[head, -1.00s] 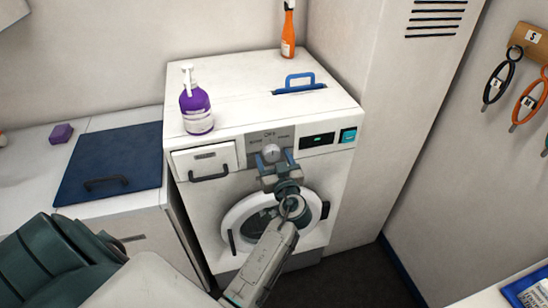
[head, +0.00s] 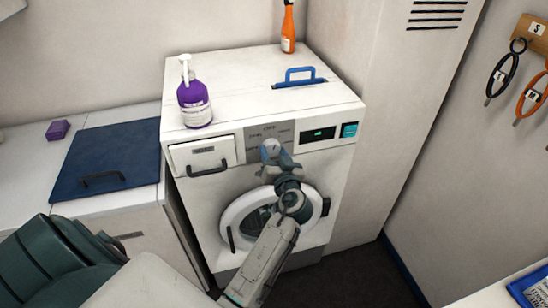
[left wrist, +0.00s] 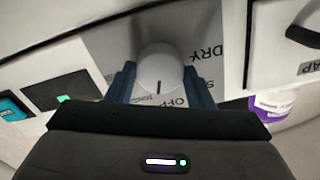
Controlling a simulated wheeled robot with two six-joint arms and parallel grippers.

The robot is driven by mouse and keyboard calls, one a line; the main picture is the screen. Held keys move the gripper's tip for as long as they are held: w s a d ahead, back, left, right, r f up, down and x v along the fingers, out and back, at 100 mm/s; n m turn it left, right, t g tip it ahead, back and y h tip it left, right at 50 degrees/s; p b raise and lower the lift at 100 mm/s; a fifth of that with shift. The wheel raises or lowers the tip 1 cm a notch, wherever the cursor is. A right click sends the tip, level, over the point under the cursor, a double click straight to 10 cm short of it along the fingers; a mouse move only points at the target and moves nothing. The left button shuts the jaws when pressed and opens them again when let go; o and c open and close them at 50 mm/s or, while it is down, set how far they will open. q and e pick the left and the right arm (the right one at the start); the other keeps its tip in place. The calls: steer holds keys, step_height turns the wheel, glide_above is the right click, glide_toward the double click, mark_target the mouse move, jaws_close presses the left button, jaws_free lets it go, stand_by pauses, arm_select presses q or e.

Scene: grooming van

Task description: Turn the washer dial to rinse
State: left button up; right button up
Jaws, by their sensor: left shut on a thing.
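The washer (head: 330,170) is white, with a round door in its front and a grey dial panel (head: 255,155) above it. The pale round dial (head: 271,145) sits on that panel, mostly behind my gripper in the head view. My left gripper (head: 273,151) is shut on the dial. In the left wrist view, the blue fingers (left wrist: 160,78) stand on either side of the dial (left wrist: 160,65), whose short dark mark points down in the picture. "DRY" and "OFF" show upside down there; I cannot tell which label the mark meets. My right gripper is out of view.
A purple pump bottle (head: 195,102) and an orange bottle (head: 288,28) stand on the washer top. A drawer (head: 203,155) is left of the dial, and a display (head: 318,134) and teal button (head: 349,130) are right of it. A tall cabinet (head: 385,110) stands close on the right.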

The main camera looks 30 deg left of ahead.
arm_select(q)
steer(key=shift+m, duration=2.3)
steer(key=o, duration=1)
steer(key=shift+a, duration=0.1)
